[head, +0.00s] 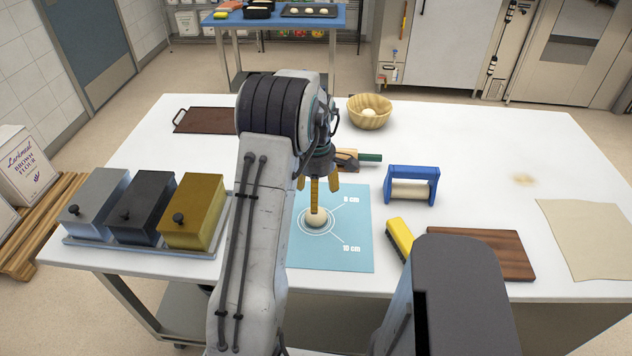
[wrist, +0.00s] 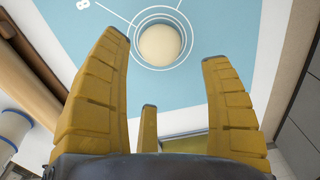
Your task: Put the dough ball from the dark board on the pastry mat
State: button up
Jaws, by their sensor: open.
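A pale round dough ball (head: 316,217) rests on the light blue pastry mat (head: 346,258), inside the printed rings. It also shows in the wrist view (wrist: 160,44), centred in the inner ring. My gripper (head: 318,192) is above the ball with its yellow fingers pointing down. In the wrist view the fingers of my gripper (wrist: 165,85) are spread wide and nothing is between them; the ball lies beyond their tips. A dark board with a handle (head: 206,121) lies bare at the far left of the table. A second dark brown board (head: 487,254) lies bare at the right.
Three lidded tins (head: 192,212) stand at the left front. A wooden bowl (head: 369,112) with a pale ball is behind. A beige cloth (head: 592,240) lies at far right.

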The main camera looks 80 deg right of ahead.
jog(key=w+a+r+b, duration=0.1)
jog(key=w+a+r, duration=0.15)
jog(key=w, duration=0.25)
jog(key=w+a+r+h, duration=0.1)
jog(key=w+a+r, duration=0.1)
jog(key=w+r, duration=0.25)
jog(key=w+a+r+b, duration=0.1)
jog(key=w+a+r, duration=0.15)
jog(key=w, duration=0.25)
jog(key=w+a+r+t, duration=0.1)
jog(key=w+a+r, duration=0.3)
jog(key=w+a, duration=0.75)
jog(key=a+r+t, duration=0.1)
jog(key=a, duration=1.3)
jog(key=s+a+f+t, duration=0.1)
jog(key=s+a, duration=0.1)
jog(key=a, duration=0.4)
jog(key=s+a+t, duration=0.1)
jog(key=s+a, duration=0.2)
jog(key=a, duration=0.4)
jog(key=shift+s+a+f+m+y, duration=0.25)
jog(key=shift+s+f+m+y, duration=0.1)
jog(key=shift+f+m+y, duration=0.05)
